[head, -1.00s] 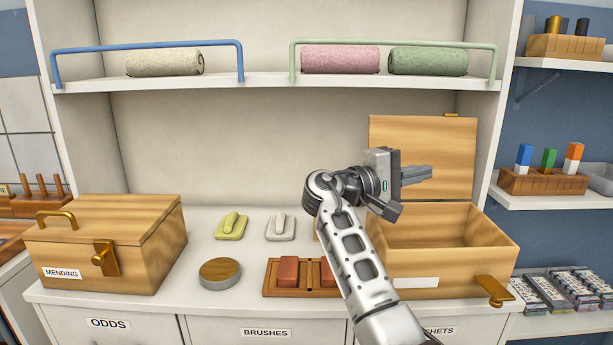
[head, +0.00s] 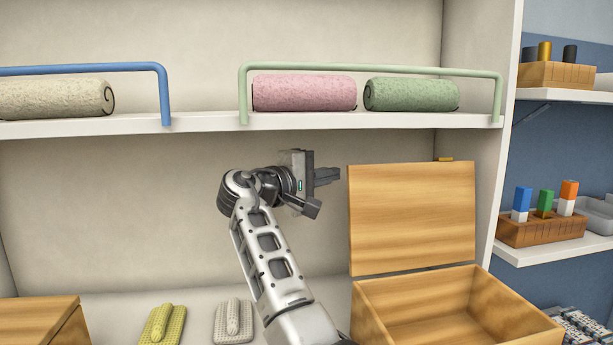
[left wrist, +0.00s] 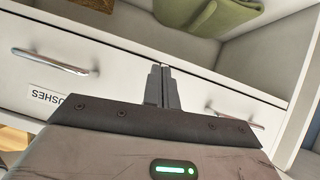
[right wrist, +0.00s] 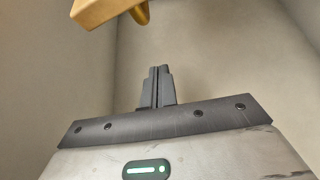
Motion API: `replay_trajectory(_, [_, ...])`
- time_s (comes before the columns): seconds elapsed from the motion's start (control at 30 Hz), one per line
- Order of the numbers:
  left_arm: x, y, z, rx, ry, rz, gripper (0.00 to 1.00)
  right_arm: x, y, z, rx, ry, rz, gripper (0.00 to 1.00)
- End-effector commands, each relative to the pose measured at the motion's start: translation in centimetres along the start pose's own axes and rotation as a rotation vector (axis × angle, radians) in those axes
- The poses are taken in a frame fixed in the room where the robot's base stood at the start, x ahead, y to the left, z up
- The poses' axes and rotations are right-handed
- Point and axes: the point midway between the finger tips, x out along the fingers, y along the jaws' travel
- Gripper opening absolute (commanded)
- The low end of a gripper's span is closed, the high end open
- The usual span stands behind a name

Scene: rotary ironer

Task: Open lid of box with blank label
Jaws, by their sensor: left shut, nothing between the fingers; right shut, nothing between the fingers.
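The wooden box (head: 377,318) stands at the lower right of the head view. Its lid (head: 412,215) is raised, standing upright at the back, and the inside shows. The box's front and label are below the frame. My right gripper (head: 338,175) is shut and empty, just left of the raised lid. In the right wrist view its fingers (right wrist: 158,72) are together, with a golden-brown piece (right wrist: 105,10) above them. My left gripper (left wrist: 160,72) is shut and empty in front of white drawers in the left wrist view.
A shelf (head: 200,124) with a blue rail (head: 166,95), a green rail (head: 243,95) and rolled towels runs above. Yellow (head: 162,325) and pale (head: 233,322) brushes lie on the counter. Another wooden box (head: 40,318) is at lower left. A drawer handle (left wrist: 50,62) is near my left gripper.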

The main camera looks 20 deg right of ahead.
Motion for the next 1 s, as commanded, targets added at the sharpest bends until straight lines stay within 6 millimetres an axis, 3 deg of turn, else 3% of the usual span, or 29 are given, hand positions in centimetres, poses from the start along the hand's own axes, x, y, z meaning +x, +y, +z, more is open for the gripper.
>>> replay_trajectory(0.07, [-0.1, 0.0, -0.2, 0.003, -0.002, -0.001, 0.00, 1.5, 0.1, 0.2, 0.001, -0.001, -0.001, 0.00])
replay_trajectory(0.43, [-0.2, 0.0, -0.3, 0.007, -0.003, -0.003, 0.00, -0.1, 0.0, 3.5, 0.002, 0.001, -0.002, 0.00])
replay_trajectory(0.87, [-0.1, -0.1, -0.1, 0.009, -0.007, -0.004, 0.00, -0.1, 0.0, 3.8, 0.002, -0.001, 0.000, 0.00])
replay_trajectory(1.0, [0.1, -0.1, -0.4, 0.011, 0.003, -0.004, 0.00, 1.2, 0.2, 4.1, 0.023, -0.027, 0.016, 0.00])
